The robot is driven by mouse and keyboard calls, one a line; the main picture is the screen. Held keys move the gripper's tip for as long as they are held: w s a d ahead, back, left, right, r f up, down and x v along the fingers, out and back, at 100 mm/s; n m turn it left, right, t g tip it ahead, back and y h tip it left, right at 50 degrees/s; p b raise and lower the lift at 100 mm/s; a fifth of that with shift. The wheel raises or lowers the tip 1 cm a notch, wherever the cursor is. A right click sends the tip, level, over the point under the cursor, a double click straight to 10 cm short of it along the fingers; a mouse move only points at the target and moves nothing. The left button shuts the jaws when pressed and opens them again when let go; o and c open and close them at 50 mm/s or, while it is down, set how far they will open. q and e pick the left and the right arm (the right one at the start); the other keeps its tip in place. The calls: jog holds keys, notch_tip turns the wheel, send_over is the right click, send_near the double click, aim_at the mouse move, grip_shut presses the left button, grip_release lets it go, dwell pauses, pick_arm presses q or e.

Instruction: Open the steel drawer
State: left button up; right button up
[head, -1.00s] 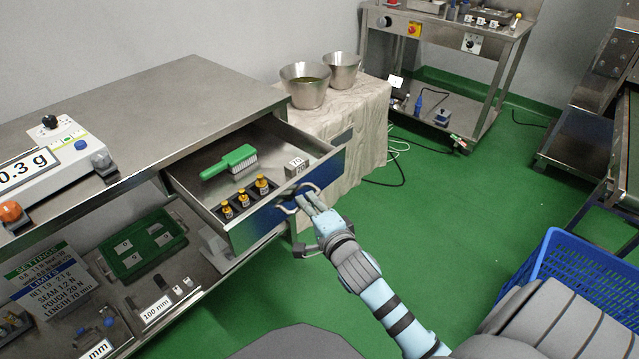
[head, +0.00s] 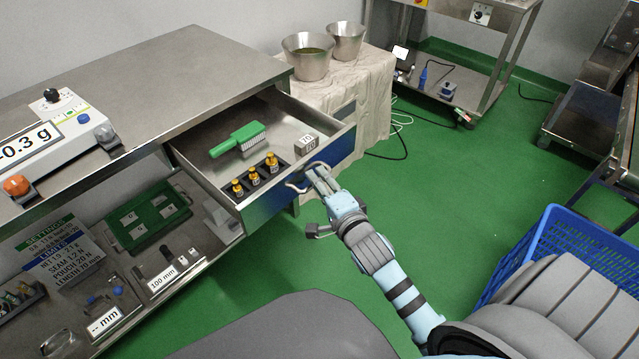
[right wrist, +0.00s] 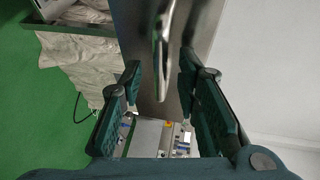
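The steel drawer (head: 200,185) stands well pulled out of the steel bench, with its inside showing. Its front is blue, with a curved metal handle (head: 300,186). My right gripper (head: 318,172) is at the handle, reaching from the lower right. In the right wrist view the handle (right wrist: 164,50) lies between the two fingers of my right gripper (right wrist: 160,78). The fingers stand apart, with a gap on both sides of the handle. My left gripper is not in view.
In the drawer lie a green brush (head: 238,138), marked metal blocks (head: 307,142) and small yellow-topped pieces in a black holder (head: 256,180). A cloth-covered table (head: 372,92) with two buckets stands behind the drawer. A blue crate (head: 520,245) is at the right. Green floor between is clear.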

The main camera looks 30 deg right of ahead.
jog(key=s+a+r, duration=0.1)
jog(key=s+r, duration=0.1)
jog(key=s, duration=0.9)
jog(key=shift+s, duration=0.4)
jog(key=shift+r, duration=0.1)
